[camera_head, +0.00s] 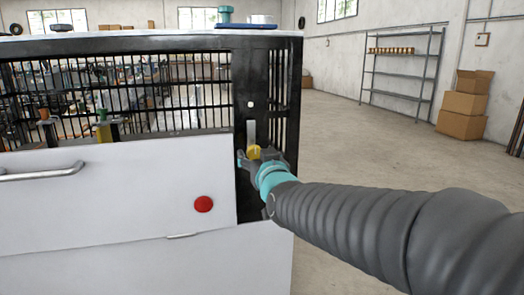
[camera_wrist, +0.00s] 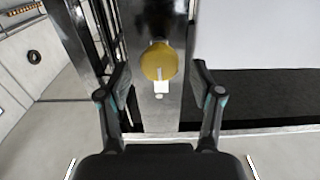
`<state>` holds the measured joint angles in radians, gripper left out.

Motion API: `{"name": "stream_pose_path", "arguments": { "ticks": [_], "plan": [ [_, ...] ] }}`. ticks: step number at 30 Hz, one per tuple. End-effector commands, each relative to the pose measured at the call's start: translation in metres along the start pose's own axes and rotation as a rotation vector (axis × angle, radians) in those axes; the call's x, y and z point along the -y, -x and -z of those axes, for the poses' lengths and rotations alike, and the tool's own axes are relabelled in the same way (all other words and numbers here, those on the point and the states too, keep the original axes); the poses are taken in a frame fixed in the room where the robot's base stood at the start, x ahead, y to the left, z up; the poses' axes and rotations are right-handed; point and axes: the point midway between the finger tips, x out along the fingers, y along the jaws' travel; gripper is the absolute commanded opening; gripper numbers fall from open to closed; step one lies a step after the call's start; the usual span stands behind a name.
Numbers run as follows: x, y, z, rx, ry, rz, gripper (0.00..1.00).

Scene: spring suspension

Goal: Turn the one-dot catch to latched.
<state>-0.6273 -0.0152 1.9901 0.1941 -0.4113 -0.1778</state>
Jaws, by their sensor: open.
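The one-dot catch shows as a yellow round knob (camera_head: 254,152) with a grey bar rising above it on the dark corner post of the cage. A single white dot (camera_head: 250,104) marks the post above the bar. In the wrist view the yellow knob (camera_wrist: 159,62) is near the middle, with a small bright patch just below it. My gripper (camera_head: 249,160) is open at the knob. In the wrist view its fingers stand on either side of the knob, with gaps visible. Whether they touch it cannot be told, and the head view partly hides the knob's lower side.
The white front panel (camera_head: 120,205) has a handle (camera_head: 42,173) and a red button (camera_head: 203,204) left of my gripper. Black bars (camera_head: 180,85) fill the cage above. The floor (camera_head: 370,145) to the right is open, with shelves (camera_head: 403,72) and boxes (camera_head: 464,103) far back.

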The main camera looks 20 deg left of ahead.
Motion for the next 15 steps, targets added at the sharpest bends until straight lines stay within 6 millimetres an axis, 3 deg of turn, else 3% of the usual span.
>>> {"name": "stream_pose_path", "arguments": {
  "ticks": [6, 15],
  "plan": [
    [0.0, -0.022, 0.0, 0.001, 0.001, 0.0, 0.66],
    [0.0, -0.028, 0.0, 0.0, 0.0, 0.0, 0.66]
  ]
}}
